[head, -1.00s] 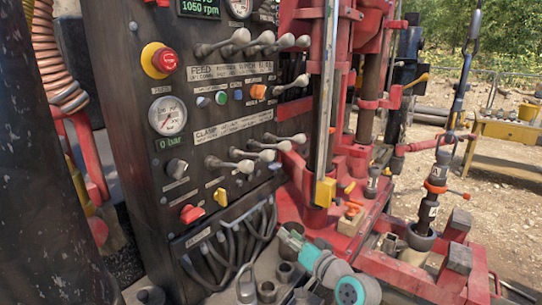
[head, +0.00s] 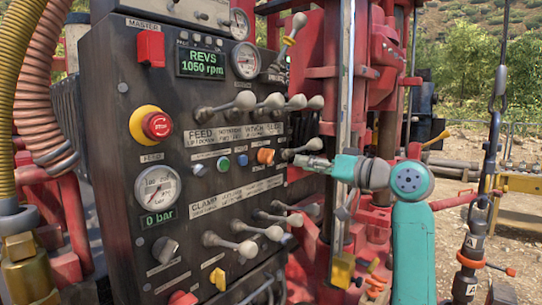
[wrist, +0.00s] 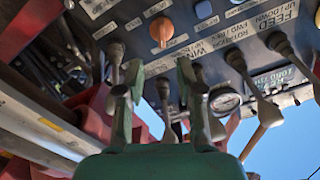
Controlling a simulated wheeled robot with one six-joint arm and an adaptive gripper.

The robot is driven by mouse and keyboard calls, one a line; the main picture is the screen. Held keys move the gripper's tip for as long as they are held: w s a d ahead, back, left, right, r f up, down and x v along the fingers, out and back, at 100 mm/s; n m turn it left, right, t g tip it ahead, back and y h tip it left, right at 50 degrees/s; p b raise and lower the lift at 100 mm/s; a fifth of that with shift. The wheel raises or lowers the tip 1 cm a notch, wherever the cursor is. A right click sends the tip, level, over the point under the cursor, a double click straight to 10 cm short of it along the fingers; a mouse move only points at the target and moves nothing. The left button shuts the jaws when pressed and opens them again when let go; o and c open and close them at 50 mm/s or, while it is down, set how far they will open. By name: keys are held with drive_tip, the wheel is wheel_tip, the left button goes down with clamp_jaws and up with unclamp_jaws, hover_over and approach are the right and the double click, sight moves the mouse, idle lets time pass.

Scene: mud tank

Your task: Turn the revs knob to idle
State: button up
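The dark control panel (head: 120,120) stands at the left in the head view. Its green display (head: 202,62) reads "REVS 1050 rpm". I cannot tell from the lettering which knob is the revs knob. An orange knob (head: 265,156) sits mid-panel, a grey knob (head: 165,250) lower left, and a yellow knob (head: 218,279) near the bottom. My gripper (head: 305,162) is raised right of the orange knob, in front of the levers. In the wrist view my gripper (wrist: 158,75) has its fingers apart with nothing held. The orange knob (wrist: 162,30) shows beyond the fingertips, apart from them.
Several ball-ended levers (head: 245,100) stick out above, and more levers (head: 240,245) below. A red stop button (head: 157,125) and a gauge (head: 158,190) are at left. The red drill mast (head: 345,110) stands close on the right.

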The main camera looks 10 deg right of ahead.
sight(273, 156)
drive_tip(key=x, duration=1.1)
drive_tip(key=shift+r, duration=0.2)
clamp_jaws()
